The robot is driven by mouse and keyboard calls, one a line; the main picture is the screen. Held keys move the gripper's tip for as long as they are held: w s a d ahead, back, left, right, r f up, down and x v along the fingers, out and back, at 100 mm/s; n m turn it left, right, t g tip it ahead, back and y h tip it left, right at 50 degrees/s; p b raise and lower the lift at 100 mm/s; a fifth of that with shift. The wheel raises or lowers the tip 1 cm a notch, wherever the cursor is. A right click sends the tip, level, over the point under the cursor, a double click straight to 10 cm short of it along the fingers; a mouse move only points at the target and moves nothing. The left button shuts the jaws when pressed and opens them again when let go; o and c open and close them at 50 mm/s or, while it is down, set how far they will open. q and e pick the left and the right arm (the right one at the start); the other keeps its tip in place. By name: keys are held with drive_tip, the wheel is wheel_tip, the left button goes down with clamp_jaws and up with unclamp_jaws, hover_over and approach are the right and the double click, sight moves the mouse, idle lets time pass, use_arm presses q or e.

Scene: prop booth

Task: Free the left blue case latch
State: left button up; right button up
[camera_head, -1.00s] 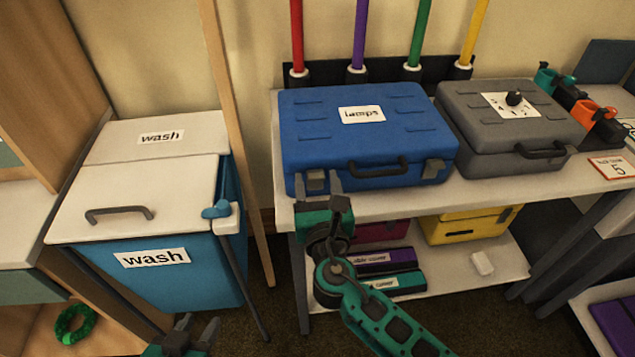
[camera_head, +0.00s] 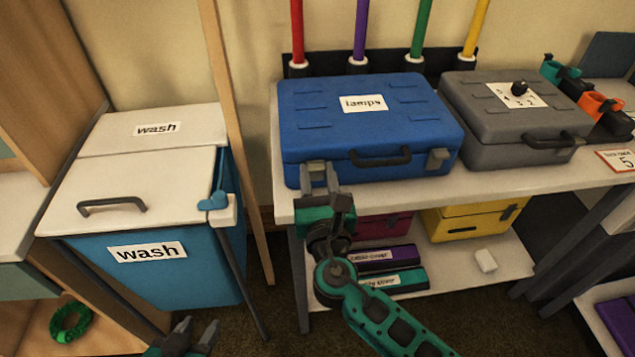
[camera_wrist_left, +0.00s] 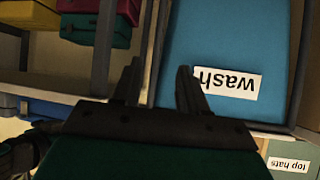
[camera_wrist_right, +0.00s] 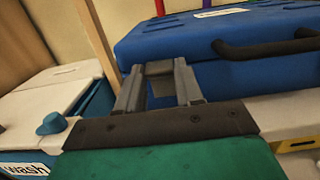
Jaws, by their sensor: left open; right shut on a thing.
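The blue case (camera_head: 320,115) labelled "lamps" lies closed on the white table, its dark handle (camera_head: 380,156) facing front. Its left latch (camera_wrist_right: 160,68) is a grey block on the front face, partly hidden by my gripper in the head view. My right gripper (camera_head: 319,180) is shut on this left latch, with a finger on each side of it in the right wrist view (camera_wrist_right: 160,88). The right latch (camera_head: 437,159) sits on the case front, apart from any gripper. My left gripper (camera_head: 197,333) is open and empty, low in front of the blue wash bin; it also shows in the left wrist view (camera_wrist_left: 157,85).
A grey case (camera_head: 510,125) with a dial stands close to the right of the blue case. The wash bin (camera_head: 205,270) is at left, beside a wooden post (camera_head: 235,120). A lower shelf (camera_head: 450,275) holds yellow and magenta cases and cover boxes.

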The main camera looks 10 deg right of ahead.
drive_tip(key=f+t+b, duration=0.1)
drive_tip(key=b, duration=0.4)
drive_tip(key=shift+s+f+t+b, duration=0.3)
drive_tip(key=shift+f+t+b, duration=0.05)
drive_tip(key=shift+f+t, duration=0.05)
drive_tip(key=t+b, duration=0.1)
drive_tip(key=b, duration=0.2)
drive_tip(key=t+b, duration=0.1)
drive_tip(key=b, duration=0.3)
drive_tip(key=shift+s+f, duration=0.3)
drive_tip(key=shift+f, duration=0.05)
drive_tip(key=t+b, duration=0.1)
drive_tip(key=b, duration=0.2)
drive_tip(key=shift+s+b, duration=0.1)
drive_tip(key=shift+b, duration=0.25)
use_arm(q)
drive_tip(key=w+d+f+b, duration=0.1)
drive_tip(key=d+f, duration=0.1)
drive_tip(key=f, duration=0.4)
drive_tip(key=w+d+f+h+b, duration=0.1)
drive_tip(key=d+f, duration=0.1)
drive_tip(key=f, duration=0.4)
drive_tip(key=shift+w+d+h, duration=0.2)
drive_tip(key=shift+d+h, duration=0.05)
drive_tip(key=shift+h, duration=0.05)
use_arm(e)
drive_tip(key=shift+s+t, duration=0.1)
drive_tip(key=shift+t, duration=0.5)
drive_tip(key=shift+r, duration=0.1)
